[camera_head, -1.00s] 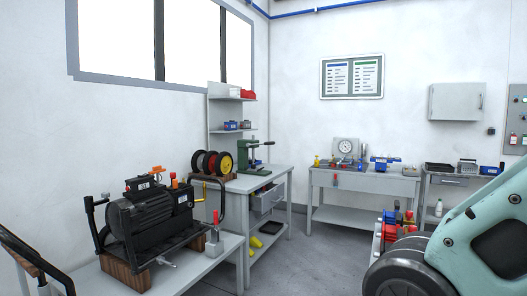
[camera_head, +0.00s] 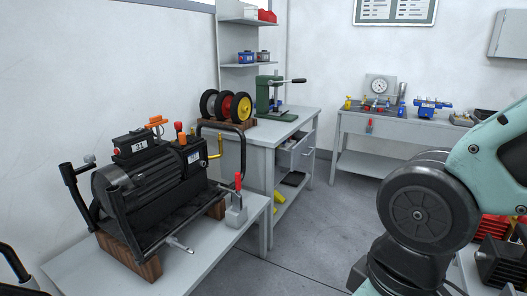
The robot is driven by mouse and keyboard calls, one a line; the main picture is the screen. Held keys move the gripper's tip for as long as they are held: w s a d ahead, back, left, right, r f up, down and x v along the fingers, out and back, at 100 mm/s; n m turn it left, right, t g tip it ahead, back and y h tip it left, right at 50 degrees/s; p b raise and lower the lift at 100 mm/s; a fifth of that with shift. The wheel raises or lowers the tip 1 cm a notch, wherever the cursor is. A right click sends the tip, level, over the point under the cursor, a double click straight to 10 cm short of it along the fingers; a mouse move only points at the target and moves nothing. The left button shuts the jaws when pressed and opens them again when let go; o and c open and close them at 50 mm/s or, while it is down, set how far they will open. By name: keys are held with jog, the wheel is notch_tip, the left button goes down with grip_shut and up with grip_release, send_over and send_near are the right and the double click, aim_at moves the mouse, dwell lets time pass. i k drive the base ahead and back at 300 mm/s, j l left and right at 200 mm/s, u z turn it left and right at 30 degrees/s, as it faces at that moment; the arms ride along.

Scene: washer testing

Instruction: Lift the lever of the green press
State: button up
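The green press (camera_head: 267,94) stands on the grey workbench (camera_head: 298,121) near the back wall, right of a row of wheels. Its lever (camera_head: 291,81) shows as a thin bar with a dark end, reaching out to the right from the top of the press, roughly level. My arm fills the right side of the picture, with nothing of it near the press. My gripper is not in view.
A black motor (camera_head: 150,178) in a frame sits on the near-left table (camera_head: 205,262). Wheels (camera_head: 226,106) stand beside the press. Another bench (camera_head: 350,157) stands at the back right. Grey floor (camera_head: 325,230) between is clear.

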aim_at(302, 80)
jog(key=i+j, duration=0.15)
jog(key=i, duration=0.35)
jog(key=i+j+z, duration=0.1)
jog(key=i, duration=0.4)
jog(key=i+j, duration=0.2)
jog(key=i, duration=0.25)
jog(key=i+j+z, duration=0.1)
jog(key=i, duration=0.4)
jog(key=i+j, duration=0.3)
jog(key=i, duration=0.15)
jog(key=i+l, duration=0.2)
jog(key=i, duration=0.35)
jog(key=i+l, duration=0.15)
jog(key=i, duration=0.4)
jog(key=l+z, duration=0.05)
